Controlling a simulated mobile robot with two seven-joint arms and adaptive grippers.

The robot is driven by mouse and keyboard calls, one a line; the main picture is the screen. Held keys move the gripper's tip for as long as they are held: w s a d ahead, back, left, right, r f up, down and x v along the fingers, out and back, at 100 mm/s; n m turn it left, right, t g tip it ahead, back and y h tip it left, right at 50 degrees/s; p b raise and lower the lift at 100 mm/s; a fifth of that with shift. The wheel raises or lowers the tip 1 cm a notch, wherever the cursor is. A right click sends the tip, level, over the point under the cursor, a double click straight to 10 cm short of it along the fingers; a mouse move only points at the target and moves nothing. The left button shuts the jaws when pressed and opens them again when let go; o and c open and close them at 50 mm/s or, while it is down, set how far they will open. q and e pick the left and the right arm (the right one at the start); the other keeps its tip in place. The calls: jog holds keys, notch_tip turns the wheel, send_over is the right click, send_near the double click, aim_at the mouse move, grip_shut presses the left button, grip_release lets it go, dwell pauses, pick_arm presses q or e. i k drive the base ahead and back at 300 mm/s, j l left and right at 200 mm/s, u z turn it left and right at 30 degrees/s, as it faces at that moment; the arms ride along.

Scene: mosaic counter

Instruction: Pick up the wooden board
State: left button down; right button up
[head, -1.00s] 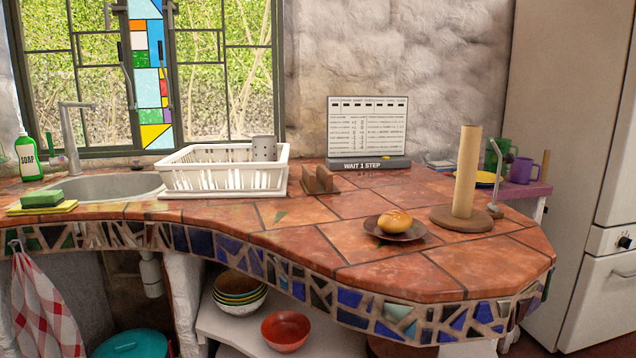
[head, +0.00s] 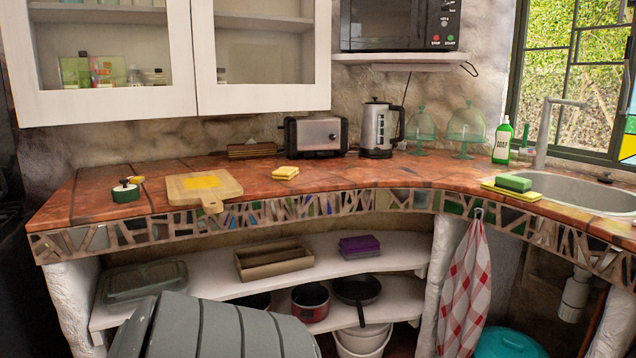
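The wooden board (head: 187,192) lies flat on the tiled counter at the left in the head view. It is pale wood, and its short handle points toward the counter's front edge. Yellow slices (head: 201,182), perhaps cheese, lie on top of the board. Neither of my grippers shows in the head view.
A small green pot (head: 126,193) stands left of the board, and yellow slices or cloths (head: 285,173) lie to its right. A toaster (head: 316,136) and kettle (head: 379,128) stand behind. A grey ribbed form (head: 215,328), unclear what, rises in front of the lower shelves.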

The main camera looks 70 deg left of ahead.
aim_at(209, 188)
jog(key=u, duration=2.95)
jog(key=i+l, duration=0.3)
jog(key=l, duration=0.2)
jog(key=i+l+z, duration=0.15)
jog(key=i+l, duration=0.2)
jog(key=l, duration=0.2)
